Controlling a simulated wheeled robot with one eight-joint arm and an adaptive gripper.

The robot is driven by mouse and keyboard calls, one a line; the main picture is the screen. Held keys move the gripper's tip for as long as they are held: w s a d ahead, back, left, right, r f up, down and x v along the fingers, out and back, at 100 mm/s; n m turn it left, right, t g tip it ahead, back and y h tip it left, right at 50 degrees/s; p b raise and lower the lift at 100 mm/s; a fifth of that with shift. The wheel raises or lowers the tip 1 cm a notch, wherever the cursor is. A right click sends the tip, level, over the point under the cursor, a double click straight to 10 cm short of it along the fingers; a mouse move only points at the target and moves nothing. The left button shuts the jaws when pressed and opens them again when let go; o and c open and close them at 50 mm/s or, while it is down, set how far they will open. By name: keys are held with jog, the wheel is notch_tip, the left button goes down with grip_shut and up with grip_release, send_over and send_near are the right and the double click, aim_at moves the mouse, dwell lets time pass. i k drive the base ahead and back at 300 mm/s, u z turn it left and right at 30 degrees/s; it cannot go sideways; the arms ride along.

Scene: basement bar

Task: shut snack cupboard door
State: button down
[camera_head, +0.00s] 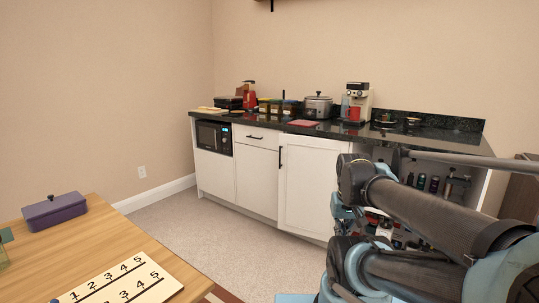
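A white panelled cupboard door (314,186) with a dark vertical handle (281,157) near its left edge is under the middle of the counter. My gripper is not in view. I see no contact between my arm and the white door.
The black counter (455,143) holds a coffee machine (358,102), a pot (318,106) and smaller items. A microwave (214,137) is at the left end. A wooden table (95,247) with a purple box (54,211) is at front left. Carpet (215,235) between is clear.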

aim_at(308, 174)
jog(key=k, duration=0.5)
jog(key=z, duration=0.45)
jog(key=i, duration=1.8)
jog(key=u, duration=0.6)
